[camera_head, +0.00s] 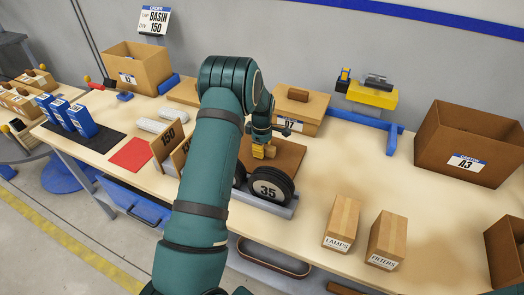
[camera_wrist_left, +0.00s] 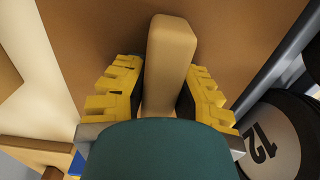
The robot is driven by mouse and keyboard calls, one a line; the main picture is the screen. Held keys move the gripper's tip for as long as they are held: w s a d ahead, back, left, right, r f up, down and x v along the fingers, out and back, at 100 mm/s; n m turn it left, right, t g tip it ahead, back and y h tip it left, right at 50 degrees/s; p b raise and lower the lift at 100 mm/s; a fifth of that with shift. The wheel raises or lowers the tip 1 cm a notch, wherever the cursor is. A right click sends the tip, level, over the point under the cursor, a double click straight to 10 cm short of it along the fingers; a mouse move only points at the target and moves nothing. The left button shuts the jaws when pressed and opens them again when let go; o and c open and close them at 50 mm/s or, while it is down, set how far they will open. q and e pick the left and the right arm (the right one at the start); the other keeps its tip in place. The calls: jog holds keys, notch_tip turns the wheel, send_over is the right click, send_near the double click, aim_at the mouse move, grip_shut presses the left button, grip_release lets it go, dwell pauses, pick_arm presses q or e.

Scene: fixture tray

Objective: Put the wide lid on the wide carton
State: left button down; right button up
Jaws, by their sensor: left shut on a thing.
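My left gripper (camera_head: 262,150) is shut on the tan block-shaped handle (camera_wrist_left: 168,60) of a flat brown panel (camera_head: 287,158), which looks like the wide lid. In the left wrist view the yellow fingers (camera_wrist_left: 160,90) press on both sides of the handle, and the brown panel (camera_wrist_left: 90,30) spreads out around it. I cannot tell whether the panel is raised or resting on something. A tan carton labelled 07 (camera_head: 291,125) stands just behind it, with a brown handle (camera_head: 298,94) on its top. I cannot tell which box is the wide carton. My right gripper is not in view.
Black weight discs, one marked 35 (camera_head: 270,188), stand in a grey rack in front of the panel; a disc marked 12 (camera_wrist_left: 268,145) is near my left wrist. Cartons LAMPS (camera_head: 341,222) and FILTERS (camera_head: 386,240) stand front right. Box A3 (camera_head: 468,145) is back right. The right-centre table is clear.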

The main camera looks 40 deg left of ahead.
pick_arm(q)
jog(key=shift+f, duration=0.15)
jog(key=c, duration=0.9)
grip_release()
